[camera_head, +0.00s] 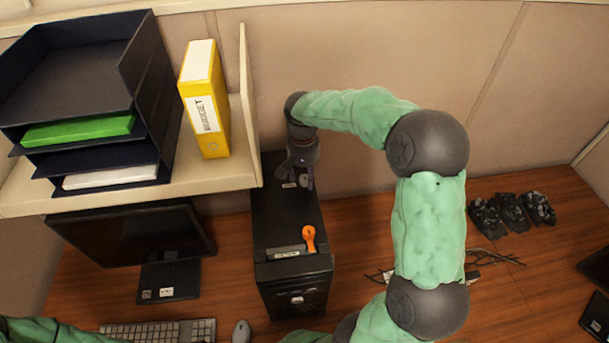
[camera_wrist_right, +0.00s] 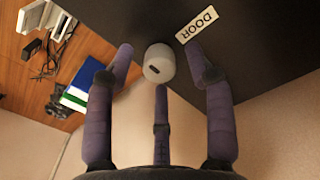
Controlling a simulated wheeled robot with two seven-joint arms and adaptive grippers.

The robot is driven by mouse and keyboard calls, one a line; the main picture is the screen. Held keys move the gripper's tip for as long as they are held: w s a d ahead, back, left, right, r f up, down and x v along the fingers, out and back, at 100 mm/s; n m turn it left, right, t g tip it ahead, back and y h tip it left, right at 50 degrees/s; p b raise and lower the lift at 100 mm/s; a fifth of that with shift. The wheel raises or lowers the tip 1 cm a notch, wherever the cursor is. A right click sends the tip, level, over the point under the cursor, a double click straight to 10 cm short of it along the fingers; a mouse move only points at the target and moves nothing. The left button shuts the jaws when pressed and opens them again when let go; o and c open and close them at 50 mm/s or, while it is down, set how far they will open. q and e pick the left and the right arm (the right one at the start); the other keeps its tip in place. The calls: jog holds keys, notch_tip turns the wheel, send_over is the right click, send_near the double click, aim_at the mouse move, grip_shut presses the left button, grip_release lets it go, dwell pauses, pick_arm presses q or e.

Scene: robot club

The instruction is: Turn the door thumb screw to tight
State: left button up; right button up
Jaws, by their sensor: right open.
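The door thumb screw is a light grey round knob (camera_wrist_right: 159,63) on the black computer case (camera_head: 283,218), beside a white DOOR label (camera_wrist_right: 197,25) in the right wrist view. My right gripper (camera_head: 301,181) points down over the far end of the case top. Its three fingers are spread and open around the knob in the right wrist view, with no clear contact. Whether they touch it I cannot tell. In the head view the gripper largely hides the knob. My left arm shows only at the lower left edge; its gripper is out of view.
An orange lever (camera_head: 309,238) stands at the near end of the case top. A shelf with a yellow binder (camera_head: 206,100) and black trays (camera_head: 140,60) is to the left. A monitor (camera_head: 130,235), keyboard (camera_head: 160,331) and mouse (camera_head: 241,332) are left of the case.

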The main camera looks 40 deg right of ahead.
aim_at(303, 177)
notch_tip(303, 177, up, 11)
jog(key=shift+a+r, duration=0.15)
jog(key=shift+r, duration=0.05)
dwell(0.7)
